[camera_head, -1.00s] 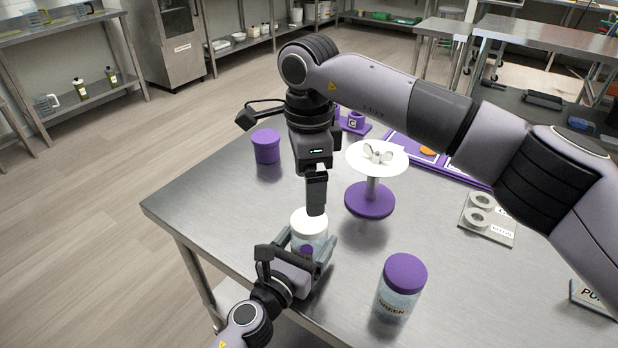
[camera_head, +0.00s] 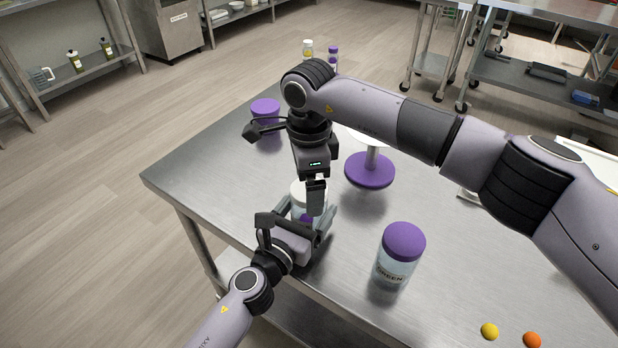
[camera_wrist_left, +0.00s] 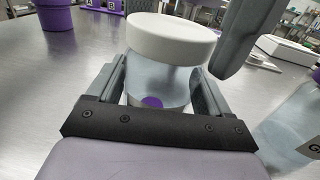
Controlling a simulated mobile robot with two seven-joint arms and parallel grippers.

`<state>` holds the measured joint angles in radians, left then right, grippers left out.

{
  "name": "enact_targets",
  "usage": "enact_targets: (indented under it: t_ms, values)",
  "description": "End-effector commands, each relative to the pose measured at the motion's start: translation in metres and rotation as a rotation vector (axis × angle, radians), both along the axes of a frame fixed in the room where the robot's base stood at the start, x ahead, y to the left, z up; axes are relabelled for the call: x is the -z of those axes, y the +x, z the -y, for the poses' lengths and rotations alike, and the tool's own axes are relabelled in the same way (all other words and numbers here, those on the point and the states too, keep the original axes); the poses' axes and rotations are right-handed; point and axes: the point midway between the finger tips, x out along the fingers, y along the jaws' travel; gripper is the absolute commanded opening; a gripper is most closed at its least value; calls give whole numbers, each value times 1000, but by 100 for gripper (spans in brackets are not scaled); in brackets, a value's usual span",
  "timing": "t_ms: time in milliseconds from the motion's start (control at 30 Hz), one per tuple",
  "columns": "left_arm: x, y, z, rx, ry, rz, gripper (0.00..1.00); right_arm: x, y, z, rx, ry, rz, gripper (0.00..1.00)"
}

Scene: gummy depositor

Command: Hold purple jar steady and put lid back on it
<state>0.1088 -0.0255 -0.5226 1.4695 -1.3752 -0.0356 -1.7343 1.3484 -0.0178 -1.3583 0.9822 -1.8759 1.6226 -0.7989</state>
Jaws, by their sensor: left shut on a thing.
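A clear jar (camera_wrist_left: 160,82) with a purple spot low on its side stands between the fingers of my left gripper (camera_head: 312,222), which is shut on it near the table's front edge. A white lid (camera_wrist_left: 172,38) sits over the jar's mouth in the left wrist view; I cannot tell whether it is fully seated. My right gripper (camera_head: 316,200) points down at the jar's top in the head view and hides part of the lid. In the wrist view one dark finger shows close to the lid's right side. Its other finger is hidden, so its opening is unclear.
A jar marked GREEN with a purple lid (camera_head: 402,255) stands to the right. A purple-based stand (camera_head: 370,170) is behind, partly hidden by my right arm. A purple tub (camera_head: 265,110) is at the back left. A yellow ball (camera_head: 489,331) and an orange ball (camera_head: 532,340) are at lower right.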

Motion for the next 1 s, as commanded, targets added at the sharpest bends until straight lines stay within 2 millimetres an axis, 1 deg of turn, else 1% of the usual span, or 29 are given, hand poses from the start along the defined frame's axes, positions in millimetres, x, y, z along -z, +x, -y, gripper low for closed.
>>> enact_targets:
  t_ms: [33, 67, 100, 200, 367, 467, 900, 1000]
  values:
    - [0, 0, 0, 0, 0, 0, 0, 0, 0, 0, 0, 0, 0, 86]
    - [0, 0, 0, 0, 0, 0, 0, 0, 0, 0, 0, 0, 0, 76]
    - [0, 0, 0, 0, 0, 0, 0, 0, 0, 0, 0, 0, 0, 63]
    - [0, 0, 0, 0, 0, 0, 0, 0, 0, 0, 0, 0, 0, 36]
    - [0, 0, 0, 0, 0, 0, 0, 0, 0, 0, 32, 0, 0, 35]
    - [0, 0, 0, 0, 0, 0, 0, 0, 0, 0, 132, 0, 0, 35]
    - [0, 0, 0, -1, 0, -1, 0, 0, 0, 0, 836, 1, -1, 35]
    - [0, 0, 0, -1, 0, -1, 0, 0, 0, 0, 974, 0, -1, 35]
